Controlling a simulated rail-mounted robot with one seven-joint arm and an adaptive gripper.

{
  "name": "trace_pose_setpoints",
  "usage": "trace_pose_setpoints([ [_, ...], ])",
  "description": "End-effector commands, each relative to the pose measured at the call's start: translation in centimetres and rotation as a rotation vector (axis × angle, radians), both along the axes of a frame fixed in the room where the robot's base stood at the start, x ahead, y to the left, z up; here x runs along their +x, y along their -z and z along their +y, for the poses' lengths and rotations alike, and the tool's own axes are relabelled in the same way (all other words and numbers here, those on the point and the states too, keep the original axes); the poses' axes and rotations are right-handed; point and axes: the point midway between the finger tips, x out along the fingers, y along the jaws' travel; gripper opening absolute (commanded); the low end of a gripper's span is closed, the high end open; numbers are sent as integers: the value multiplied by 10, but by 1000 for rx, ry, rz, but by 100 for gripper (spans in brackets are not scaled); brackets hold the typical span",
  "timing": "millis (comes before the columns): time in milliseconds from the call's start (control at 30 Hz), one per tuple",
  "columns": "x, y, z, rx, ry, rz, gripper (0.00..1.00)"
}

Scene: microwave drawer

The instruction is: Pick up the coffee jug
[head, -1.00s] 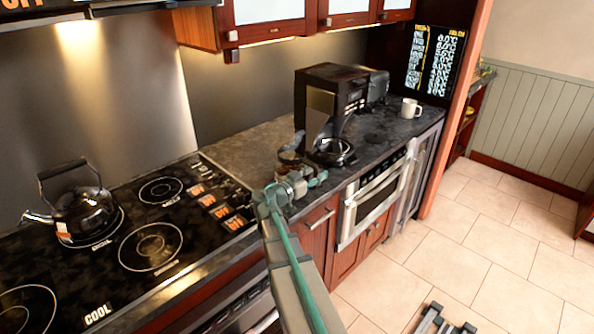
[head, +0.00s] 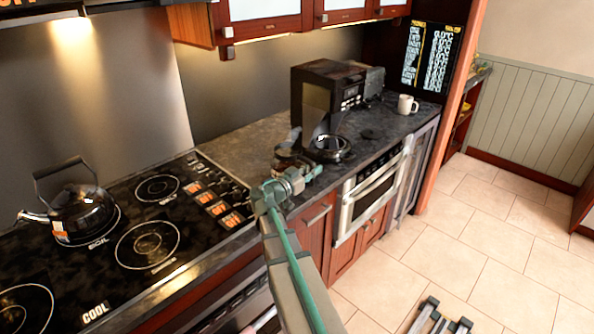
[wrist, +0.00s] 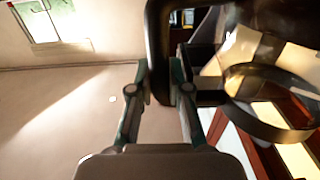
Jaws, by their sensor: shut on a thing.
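The coffee jug (head: 287,161) shows in the head view as a small dark glass shape at the counter's front, just left of the coffee maker's base. It is partly hidden by my gripper (head: 298,179). In the wrist view my gripper (wrist: 160,88) has its fingers around the jug's black handle (wrist: 157,35), shut on it. The jug's clear body and dark band (wrist: 268,132) fill the right of that view. I cannot tell whether the jug touches the counter.
The black coffee maker (head: 322,88) stands close behind the jug, with its round plate (head: 329,150) at its foot. A white mug (head: 407,105) is further right. The stovetop with a kettle (head: 80,212) is at left. Open floor lies at right.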

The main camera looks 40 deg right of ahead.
Motion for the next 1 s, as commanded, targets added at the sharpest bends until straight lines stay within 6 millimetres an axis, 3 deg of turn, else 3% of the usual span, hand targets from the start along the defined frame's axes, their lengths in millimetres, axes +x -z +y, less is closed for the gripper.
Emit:
trace_pose_setpoints([
  [467,0,-16,0,-2,0,-4,0],
  [600,-2,-33,2,-3,-1,-6,0],
  [1000,-45,-93,45,-2,-2,-5,0],
])
